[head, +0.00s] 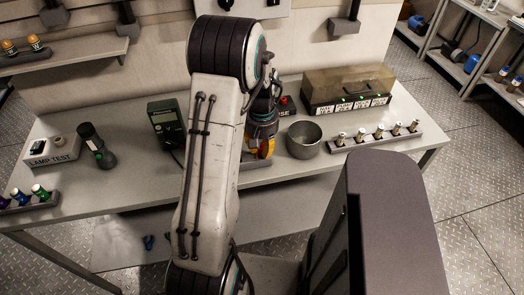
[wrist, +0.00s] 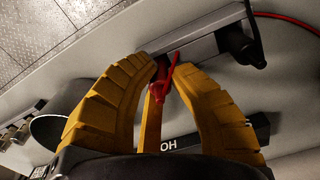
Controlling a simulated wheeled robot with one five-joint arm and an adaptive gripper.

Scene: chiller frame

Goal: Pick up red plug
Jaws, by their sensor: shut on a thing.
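My gripper (wrist: 167,72) has yellow ribbed fingers and is shut on the red plug (wrist: 161,89). The red plug shows between the fingertips in the wrist view, with a thin red part standing up from it. In the head view, my gripper (head: 263,149) is low over the front of the bench, mostly behind my own arm. The plug's lower part is hidden by the fingers, and I cannot tell whether it touches anything below.
A grey metal bowl (head: 304,139) stands just right of my gripper. A rack with several small fittings (head: 376,140) and a clear-lidded box (head: 346,88) stand further right. A dark meter (head: 166,124), a flashlight (head: 96,145) and a lamp test box (head: 52,151) are left. A red cable (wrist: 290,19) curves nearby.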

